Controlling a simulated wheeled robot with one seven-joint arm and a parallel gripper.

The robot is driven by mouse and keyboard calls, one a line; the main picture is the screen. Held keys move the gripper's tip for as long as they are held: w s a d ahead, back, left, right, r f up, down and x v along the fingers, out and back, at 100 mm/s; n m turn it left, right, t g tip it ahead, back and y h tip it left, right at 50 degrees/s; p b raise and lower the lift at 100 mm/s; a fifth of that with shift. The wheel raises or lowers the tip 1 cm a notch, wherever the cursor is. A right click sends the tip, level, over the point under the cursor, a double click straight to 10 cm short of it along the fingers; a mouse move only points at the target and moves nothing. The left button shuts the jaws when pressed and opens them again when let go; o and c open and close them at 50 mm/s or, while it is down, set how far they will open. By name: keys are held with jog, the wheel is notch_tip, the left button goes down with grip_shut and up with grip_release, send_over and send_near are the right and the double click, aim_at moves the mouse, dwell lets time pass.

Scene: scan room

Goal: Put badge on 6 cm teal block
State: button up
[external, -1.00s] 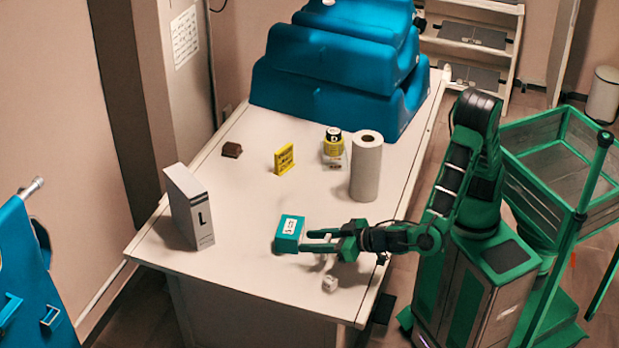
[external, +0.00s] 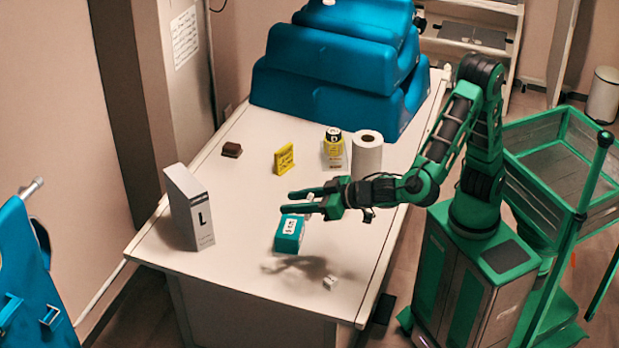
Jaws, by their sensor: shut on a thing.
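The teal block (external: 288,238) stands on the white table near its front, with a white printed label on it. My gripper (external: 288,202) is raised above the table, over and just behind the block in the picture, with its fingers pointing left. It is shut on a small pale thing (external: 311,197), seemingly the badge, which shows only as a light patch between the fingers. The fingers hide most of it, and its face cannot be made out. The held thing appears apart from the block.
A small white cube (external: 329,282) lies near the front edge. A white box marked L (external: 190,210) stands at left. A yellow sign (external: 284,158), a brown block (external: 231,150), a yellow-black can (external: 333,147) and a paper roll (external: 366,158) stand behind. Blue cushions (external: 325,95) fill the table's back.

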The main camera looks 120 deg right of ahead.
jog(key=shift+w+d+f, duration=0.4)
jog(key=shift+d+f, duration=0.85)
jog(key=shift+f, duration=0.2)
jog(key=shift+w+d+f, duration=0.45)
jog(key=shift+d+f, duration=0.8)
jog(key=shift+f, duration=0.25)
jog(key=shift+w+d+f, duration=0.4)
jog(key=shift+d+f, duration=0.85)
jog(key=shift+f, duration=0.2)
jog(key=shift+f, duration=0.1)
jog(key=o, duration=1)
jog(key=v, duration=1.2)
